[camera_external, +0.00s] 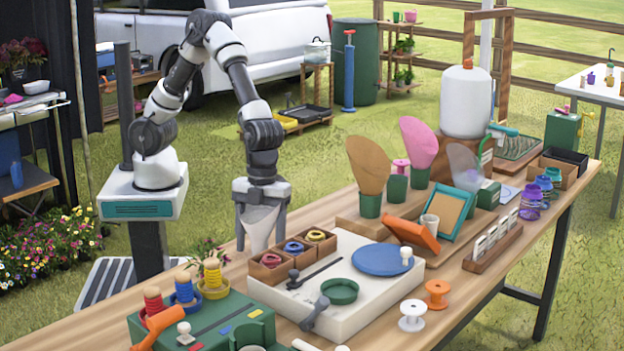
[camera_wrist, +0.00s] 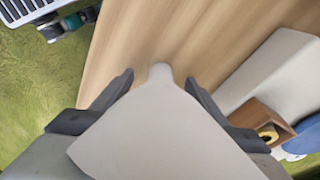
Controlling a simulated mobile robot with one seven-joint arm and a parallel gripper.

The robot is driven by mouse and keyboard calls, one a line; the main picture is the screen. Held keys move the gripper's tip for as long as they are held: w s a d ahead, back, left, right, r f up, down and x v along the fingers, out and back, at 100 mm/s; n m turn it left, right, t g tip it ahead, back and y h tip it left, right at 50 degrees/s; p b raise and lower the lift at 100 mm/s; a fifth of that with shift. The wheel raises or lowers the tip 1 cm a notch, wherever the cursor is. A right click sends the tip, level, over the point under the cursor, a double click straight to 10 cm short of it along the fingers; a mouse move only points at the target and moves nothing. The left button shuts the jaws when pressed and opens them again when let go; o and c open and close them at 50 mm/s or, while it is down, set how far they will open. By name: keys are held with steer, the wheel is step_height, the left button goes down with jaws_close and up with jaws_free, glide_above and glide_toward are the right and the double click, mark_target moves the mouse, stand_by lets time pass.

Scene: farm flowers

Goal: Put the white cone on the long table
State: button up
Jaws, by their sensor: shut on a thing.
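The white cone (camera_external: 258,226) is held point down between the fingers of my gripper (camera_external: 261,222). In the wrist view the cone (camera_wrist: 165,125) fills the lower middle, its wide end toward the camera and its narrow tip away, with a dark finger of my gripper (camera_wrist: 158,100) on each side. The wooden long table (camera_external: 455,292) runs diagonally across the external view, and its bare top (camera_wrist: 150,40) lies beyond the tip in the wrist view. The cone is over or close to the table's far-left edge. Whether the tip touches the wood I cannot tell.
A white board (camera_external: 385,313) with a blue disc (camera_external: 382,259) and small wooden boxes (camera_external: 271,266) stands right of the cone. A green case with thread spools (camera_external: 212,276) is in front. Bare wood shows between the case and the cone.

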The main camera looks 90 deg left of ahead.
steer(key=shift+f, duration=0.15)
steer(key=o, duration=1)
steer(key=r+p, duration=0.1)
steer(key=r, duration=0.3)
steer(key=a+r+p, duration=0.1)
steer(key=r, duration=0.3)
steer(key=r+p, duration=0.1)
steer(key=r, duration=0.3)
steer(key=shift+w+a+r, duration=0.15)
steer(key=shift+w+a, duration=0.2)
steer(key=shift+w, duration=0.05)
